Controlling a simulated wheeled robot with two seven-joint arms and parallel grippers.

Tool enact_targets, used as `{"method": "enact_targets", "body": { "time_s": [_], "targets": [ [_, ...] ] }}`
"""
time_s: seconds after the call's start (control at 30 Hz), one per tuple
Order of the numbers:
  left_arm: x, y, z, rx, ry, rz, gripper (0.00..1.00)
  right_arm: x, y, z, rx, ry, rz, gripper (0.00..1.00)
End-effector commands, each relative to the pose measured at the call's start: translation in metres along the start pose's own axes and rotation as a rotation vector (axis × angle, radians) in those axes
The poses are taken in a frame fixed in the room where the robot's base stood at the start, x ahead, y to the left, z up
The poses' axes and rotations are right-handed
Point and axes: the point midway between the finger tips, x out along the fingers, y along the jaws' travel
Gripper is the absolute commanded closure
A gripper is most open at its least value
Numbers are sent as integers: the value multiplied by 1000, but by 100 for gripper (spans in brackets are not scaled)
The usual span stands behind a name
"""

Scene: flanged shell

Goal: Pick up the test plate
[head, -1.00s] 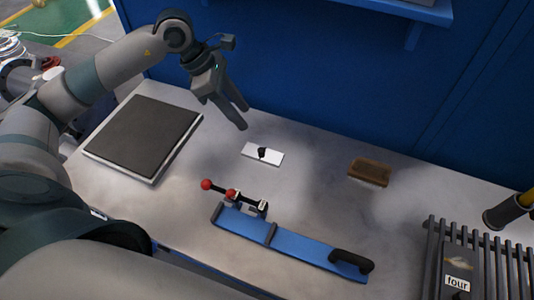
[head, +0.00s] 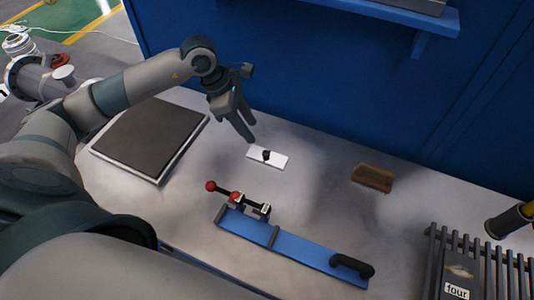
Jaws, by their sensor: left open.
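A small white plate (head: 279,161) with a black knob or mark at its middle lies flat on the grey bench; I take it for the test plate. My left gripper (head: 249,135) points down just behind and to the left of the plate, its fingertips close to the plate's far left corner. The gripper is open and nothing shows between its fingers. Whether the fingertips touch the bench cannot be told.
A blue bar fixture (head: 300,250) with a red-knobbed clamp (head: 235,198) and black handle lies in front of the plate. A dark pad (head: 150,135) lies left, a brown block (head: 372,178) right. A slatted rack (head: 500,265) holds a plate labelled "four" (head: 458,280).

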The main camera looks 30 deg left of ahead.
Motion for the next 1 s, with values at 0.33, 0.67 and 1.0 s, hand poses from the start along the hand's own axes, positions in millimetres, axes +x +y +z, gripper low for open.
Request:
{"method": "enact_targets", "body": {
  "time_s": [0.33,0.67,1.0],
  "targets": [
    [54,-1,1,-2,-1,-3,59,-27,0,-3,1,0,-1,69],
    [66,0,0,0,0,0,59,-28,0,-3,1,0,-1,69],
    [71,-1,1,-3,0,-3,59,-37,0,-4,0,0,-1,69]
  ]
}}
